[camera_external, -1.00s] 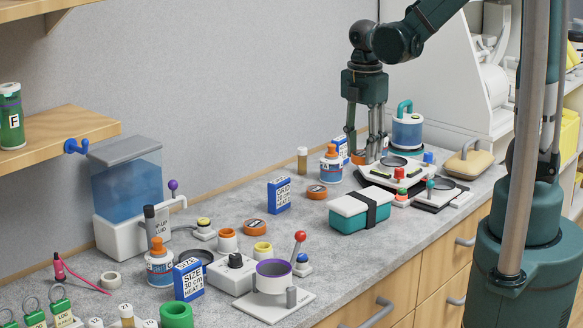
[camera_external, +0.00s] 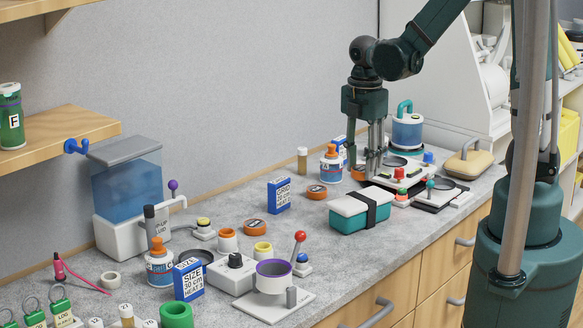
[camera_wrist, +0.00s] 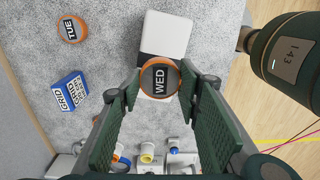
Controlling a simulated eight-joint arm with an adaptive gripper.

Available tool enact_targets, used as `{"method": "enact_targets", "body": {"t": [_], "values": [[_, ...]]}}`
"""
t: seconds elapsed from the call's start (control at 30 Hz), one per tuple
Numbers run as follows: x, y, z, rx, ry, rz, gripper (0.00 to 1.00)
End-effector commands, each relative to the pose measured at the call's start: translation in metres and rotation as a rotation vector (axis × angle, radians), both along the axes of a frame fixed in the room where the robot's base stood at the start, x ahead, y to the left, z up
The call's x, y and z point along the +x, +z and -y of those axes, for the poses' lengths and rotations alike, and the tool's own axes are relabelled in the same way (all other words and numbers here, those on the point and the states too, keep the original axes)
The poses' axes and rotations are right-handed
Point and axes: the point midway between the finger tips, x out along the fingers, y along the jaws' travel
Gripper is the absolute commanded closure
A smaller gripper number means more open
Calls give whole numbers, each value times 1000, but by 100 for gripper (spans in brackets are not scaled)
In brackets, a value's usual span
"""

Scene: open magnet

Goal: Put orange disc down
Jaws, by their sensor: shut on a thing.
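The orange disc (camera_wrist: 159,77) has a dark face reading WED and sits between my fingertips in the wrist view. My gripper (camera_wrist: 160,82) is shut on it. In the external view my gripper (camera_external: 365,170) points down behind the teal box, and only an orange edge of the held disc (camera_external: 358,174) shows there. The disc is low, close to the counter; I cannot tell whether it touches. In the wrist view the white lid (camera_wrist: 166,34) of the box lies right beside and beneath the disc.
An orange disc (camera_external: 317,192), reading TUE in the wrist view (camera_wrist: 72,29), lies on the counter; another orange disc (camera_external: 254,230) lies nearer. The teal box (camera_external: 360,212), blue GRID box (camera_external: 279,195), orange-capped bottle (camera_external: 331,165) and a white device (camera_external: 398,178) stand around my gripper.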

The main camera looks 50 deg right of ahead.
Motion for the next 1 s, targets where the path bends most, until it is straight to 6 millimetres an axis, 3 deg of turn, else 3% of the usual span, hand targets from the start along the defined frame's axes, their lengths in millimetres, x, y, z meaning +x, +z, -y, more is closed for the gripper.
{"method": "enact_targets", "body": {"t": [0.2, 0.73, 1.0], "values": [[0, -17, 0, 0, 0, 0, 78], [0, -22, 0, 0, 0, 0, 78], [0, -40, 0, 0, 0, 0, 78]]}}
